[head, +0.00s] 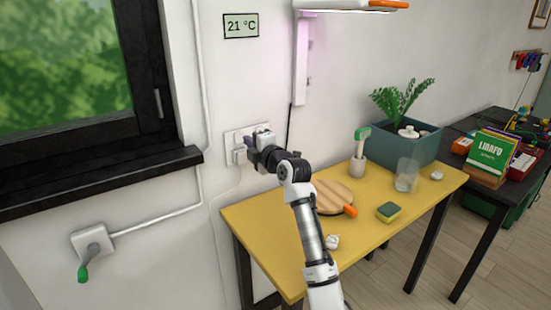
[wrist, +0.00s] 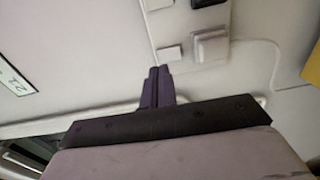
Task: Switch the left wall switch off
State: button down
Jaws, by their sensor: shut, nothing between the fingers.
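A white wall switch plate (head: 230,136) is on the wall right of the window, partly hidden by my gripper. In the wrist view the plate (wrist: 180,20) is at the top edge and cut off. A small flat white block (wrist: 169,52) and a larger raised white block (wrist: 210,46) show at its near edge. My gripper (head: 246,140) is at the plate in the head view. In the wrist view its dark fingers (wrist: 157,72) are together and empty, beside the small block. I cannot tell whether they touch it, or whether the switch is on or off.
A 21 °C display (head: 241,26) hangs above the plate. The black window sill (head: 100,180) juts out to the left. The yellow table (head: 270,250) below holds a round board, sponge, glass and planter.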

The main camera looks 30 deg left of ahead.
jog(key=b+v, duration=0.2)
jog(key=v, duration=0.7)
jog(key=shift+d+r+b, duration=0.2)
jog(key=shift+r+b, duration=0.1)
jog(key=shift+b, duration=0.05)
jog(key=shift+s, duration=0.15)
